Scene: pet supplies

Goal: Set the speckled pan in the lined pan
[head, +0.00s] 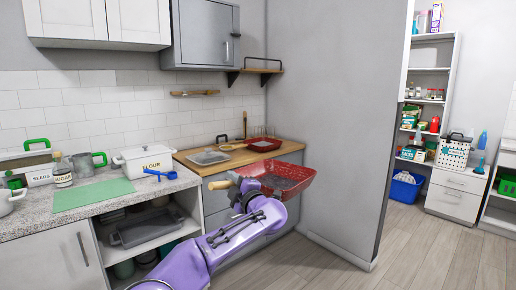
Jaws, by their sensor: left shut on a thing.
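My left gripper (247,193) is shut on the near left edge of a red pan with a greyish, speckled-looking inside (290,177). It holds this pan in the air, in front of the wooden counter. The pan looks tilted, with its inside partly showing. A smaller-looking red pan (263,145) sits at the back right of the wooden counter. A pale grey shallow tray (208,157) lies to its left. I cannot tell at this size which of these two is the lined pan. My right gripper is not in view.
The wooden counter (183,158) has a wooden board and bottles at the back. A white pot (145,162), blue scoop (160,174) and green mat (93,194) occupy the stone counter. A grey wall (325,130) stands close right of the held pan.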

